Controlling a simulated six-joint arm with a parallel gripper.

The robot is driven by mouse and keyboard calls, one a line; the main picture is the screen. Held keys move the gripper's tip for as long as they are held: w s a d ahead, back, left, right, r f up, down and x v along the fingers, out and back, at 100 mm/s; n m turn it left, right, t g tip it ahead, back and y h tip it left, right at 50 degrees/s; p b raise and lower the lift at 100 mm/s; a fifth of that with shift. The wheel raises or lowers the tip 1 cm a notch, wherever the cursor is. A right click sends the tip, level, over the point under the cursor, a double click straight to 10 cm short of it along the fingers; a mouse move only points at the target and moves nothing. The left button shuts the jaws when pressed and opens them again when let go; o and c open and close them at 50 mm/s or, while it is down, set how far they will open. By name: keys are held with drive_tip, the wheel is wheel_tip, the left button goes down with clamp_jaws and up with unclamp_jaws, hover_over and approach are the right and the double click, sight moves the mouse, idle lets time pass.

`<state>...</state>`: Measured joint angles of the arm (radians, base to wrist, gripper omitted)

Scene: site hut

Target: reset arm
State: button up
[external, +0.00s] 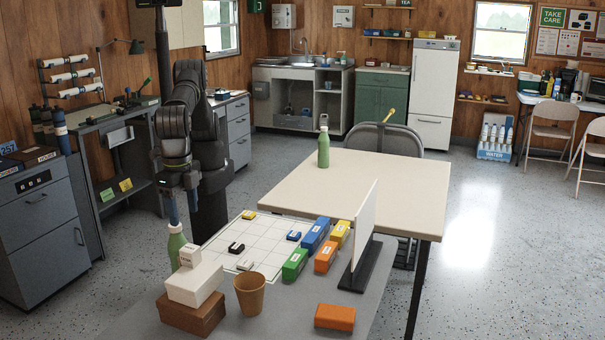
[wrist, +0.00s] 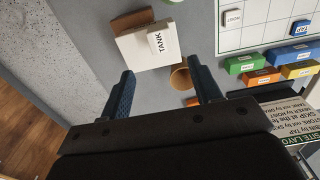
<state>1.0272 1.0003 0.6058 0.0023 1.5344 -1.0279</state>
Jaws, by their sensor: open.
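My gripper (external: 182,208) is open and empty, pointing down above the left side of the grey work surface. In the wrist view its two blue fingers (wrist: 165,88) are spread wide with nothing between them. A white block labelled TANK (wrist: 158,43) lies on a white box (wrist: 138,48), which sits on a brown box (external: 192,318). The white box (external: 194,283) also shows below the gripper in the external view. A green bottle (external: 176,246) stands close below the gripper, partly hidden behind the boxes.
A brown cup (external: 250,293) stands beside the boxes. A white grid board (external: 265,243) carries several small pieces. Another green bottle (external: 323,148) stands on the beige table.

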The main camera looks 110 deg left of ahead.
sight(189, 248)
wheel_tip(189, 248, down, 12)
drive_tip(key=shift+f, duration=0.1)
drive_tip(key=shift+r, duration=1.8)
